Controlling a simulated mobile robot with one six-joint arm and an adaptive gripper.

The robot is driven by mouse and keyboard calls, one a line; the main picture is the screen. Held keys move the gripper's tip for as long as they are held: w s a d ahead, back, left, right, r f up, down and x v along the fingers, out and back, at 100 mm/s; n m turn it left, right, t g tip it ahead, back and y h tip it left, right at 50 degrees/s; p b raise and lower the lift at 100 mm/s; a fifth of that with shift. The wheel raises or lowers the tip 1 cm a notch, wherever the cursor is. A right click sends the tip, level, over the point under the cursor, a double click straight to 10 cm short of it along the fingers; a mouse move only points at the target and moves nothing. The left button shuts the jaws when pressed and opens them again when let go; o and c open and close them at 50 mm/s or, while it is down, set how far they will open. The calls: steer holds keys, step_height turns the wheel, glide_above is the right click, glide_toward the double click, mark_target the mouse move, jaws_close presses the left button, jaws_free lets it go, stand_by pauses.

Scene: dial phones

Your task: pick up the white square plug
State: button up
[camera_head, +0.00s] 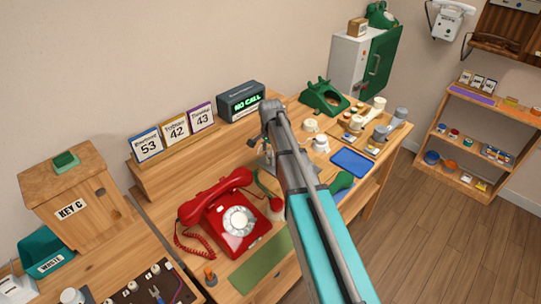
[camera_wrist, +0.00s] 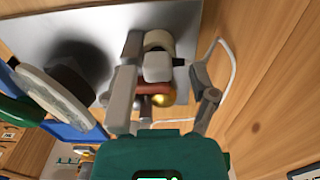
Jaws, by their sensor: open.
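A small white block with rounded edges (camera_wrist: 157,67), which looks like the white square plug, shows in the wrist view between the two fingers of my gripper (camera_wrist: 166,82). My gripper is open, with one grey finger on each side of it. I cannot tell whether either finger touches it. A cream round piece shows just above it, and a red-brown piece and a gold ball (camera_wrist: 163,99) just below. In the head view my arm hides most of the spot, and I cannot make out the plug there.
A red dial phone (camera_head: 236,218) stands left of my arm. The NO CALL display (camera_head: 241,102) and a green phone (camera_head: 324,97) stand behind. A blue tray (camera_head: 352,162) lies to the right. A white cable (camera_wrist: 231,65) curves beside the right finger in the wrist view.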

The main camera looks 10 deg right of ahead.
steer(key=c, duration=1)
steer(key=shift+r, duration=0.15)
jaws_close()
step_height(320, 180, up, 10)
steer(key=p, duration=1)
